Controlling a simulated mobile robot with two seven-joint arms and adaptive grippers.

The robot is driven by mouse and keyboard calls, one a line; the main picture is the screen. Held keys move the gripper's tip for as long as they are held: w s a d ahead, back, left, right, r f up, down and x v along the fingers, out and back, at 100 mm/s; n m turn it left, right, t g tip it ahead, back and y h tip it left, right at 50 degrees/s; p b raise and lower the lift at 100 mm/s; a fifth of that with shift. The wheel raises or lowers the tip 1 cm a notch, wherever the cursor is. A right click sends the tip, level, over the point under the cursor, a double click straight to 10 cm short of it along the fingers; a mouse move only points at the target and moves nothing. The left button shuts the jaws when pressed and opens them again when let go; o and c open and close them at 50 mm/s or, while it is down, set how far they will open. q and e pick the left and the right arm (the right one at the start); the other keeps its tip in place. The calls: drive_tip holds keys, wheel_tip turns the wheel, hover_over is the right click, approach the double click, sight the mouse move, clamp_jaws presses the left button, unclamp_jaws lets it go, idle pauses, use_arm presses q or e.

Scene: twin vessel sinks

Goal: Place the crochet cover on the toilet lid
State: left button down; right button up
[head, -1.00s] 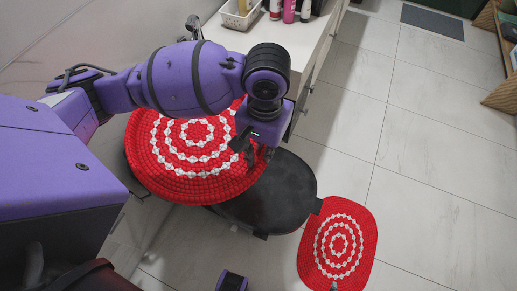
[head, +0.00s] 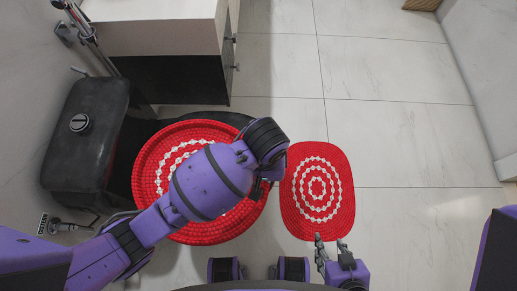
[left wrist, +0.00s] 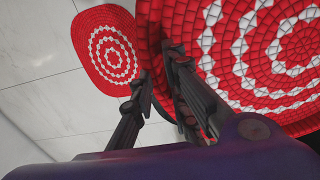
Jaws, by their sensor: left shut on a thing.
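The round red-and-white crochet cover (head: 165,205) lies over the black toilet, largely hiding its lid; a dark strip of the toilet (head: 215,115) shows behind the cover's far edge. My left arm crosses above the cover. My left gripper (head: 262,190) is at the cover's right edge; in the left wrist view its fingers (left wrist: 157,75) are shut on the rim of the cover (left wrist: 225,75). Whether the cover rests flat on the lid is hard to tell. My right gripper (head: 333,247) is open and empty, near the front edge of the floor mat.
A red-and-white oval mat (head: 335,215) lies on the floor right of the toilet. The black cistern (head: 95,95) stands at the left, against the wall. A white-topped cabinet (head: 155,40) stands behind. The tiled floor (head: 420,130) to the right is clear.

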use_arm(q)
drive_tip(key=w+f+b, duration=0.1)
drive_tip(key=w+f, duration=0.2)
drive_tip(key=w, duration=0.1)
drive_tip(key=w+d+f+b, duration=0.1)
drive_tip(key=w+f, duration=0.2)
drive_tip(key=w, duration=0.1)
drive_tip(key=w+d+f+b, duration=0.1)
drive_tip(key=w+f, duration=0.1)
drive_tip(key=w, duration=0.2)
drive_tip(key=shift+w+d+f+b, duration=0.1)
drive_tip(key=shift+d+f+b, duration=0.05)
drive_tip(key=shift+f+b, duration=0.25)
drive_tip(key=shift+w+f, duration=0.25)
drive_tip(key=shift+f, duration=0.1)
wheel_tip(320, 180, down, 3)
drive_tip(key=shift+r+b, duration=0.1)
drive_tip(key=shift+b, duration=0.35)
use_arm(e)
drive_tip(key=f, duration=0.1)
drive_tip(key=s+f, duration=0.1)
drive_tip(key=f, duration=0.2)
drive_tip(key=shift+s+f, duration=0.2)
drive_tip(key=shift+s, duration=0.1)
use_arm(q)
drive_tip(key=c, duration=1.7)
unclamp_jaws()
drive_tip(key=shift+r, duration=0.1)
